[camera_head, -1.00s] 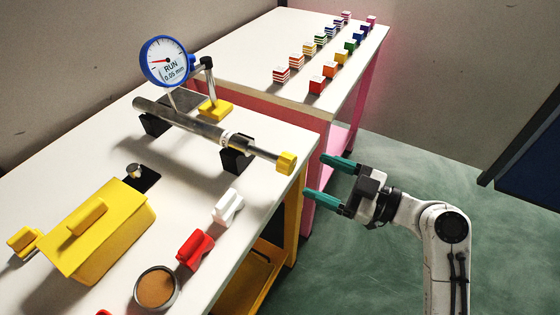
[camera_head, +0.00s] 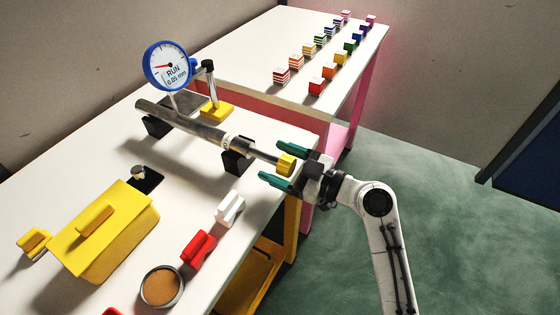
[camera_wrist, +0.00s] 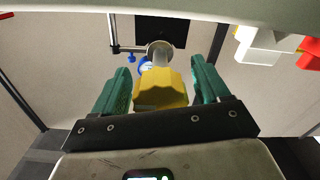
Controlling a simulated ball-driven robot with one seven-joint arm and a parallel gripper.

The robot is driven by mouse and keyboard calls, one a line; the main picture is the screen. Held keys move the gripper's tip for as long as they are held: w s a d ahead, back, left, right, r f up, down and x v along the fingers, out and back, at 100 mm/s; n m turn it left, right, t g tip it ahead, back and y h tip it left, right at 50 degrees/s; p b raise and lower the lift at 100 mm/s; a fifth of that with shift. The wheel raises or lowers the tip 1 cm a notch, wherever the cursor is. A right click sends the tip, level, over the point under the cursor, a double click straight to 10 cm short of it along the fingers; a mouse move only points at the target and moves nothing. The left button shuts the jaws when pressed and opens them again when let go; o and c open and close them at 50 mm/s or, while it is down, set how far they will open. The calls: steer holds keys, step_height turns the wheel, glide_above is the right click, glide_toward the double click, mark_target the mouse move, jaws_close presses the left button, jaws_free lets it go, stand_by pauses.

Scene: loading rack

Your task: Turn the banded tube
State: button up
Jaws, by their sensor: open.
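The banded tube (camera_head: 200,125) is a grey metal tube with a pale band near its right end. It lies across two dark V-shaped supports on the white table, with a thin rod ending in a yellow knob (camera_head: 286,164). My gripper (camera_head: 290,168) is open at the table's right edge, its green fingers on either side of the yellow knob. In the wrist view the knob (camera_wrist: 160,90) sits between the two fingers, with gaps showing on both sides. A blue dial gauge (camera_head: 168,66) reading RUN 0.05 mm stands over the tube's left part.
A yellow lidded box (camera_head: 105,245), a round dish with brown contents (camera_head: 161,287), a red block (camera_head: 198,248) and a white block (camera_head: 230,208) stand on the near table. Coloured cubes line the far table (camera_head: 255,55). Green floor is clear at right.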

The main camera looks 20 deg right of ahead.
steer(key=c, duration=1)
steer(key=shift+m, duration=0.3)
steer(key=m, duration=0.3)
steer(key=shift+m, duration=0.3)
steer(key=m+p, duration=0.1)
steer(key=m, duration=0.3)
steer(key=shift+m, duration=0.3)
steer(key=m+p, duration=0.2)
steer(key=m, duration=0.2)
steer(key=shift+s, duration=0.1)
steer(key=m+p, duration=0.2)
steer(key=m, duration=0.2)
steer(key=shift+m, duration=0.4)
steer(key=shift+f, duration=0.1)
steer(key=o, duration=1)
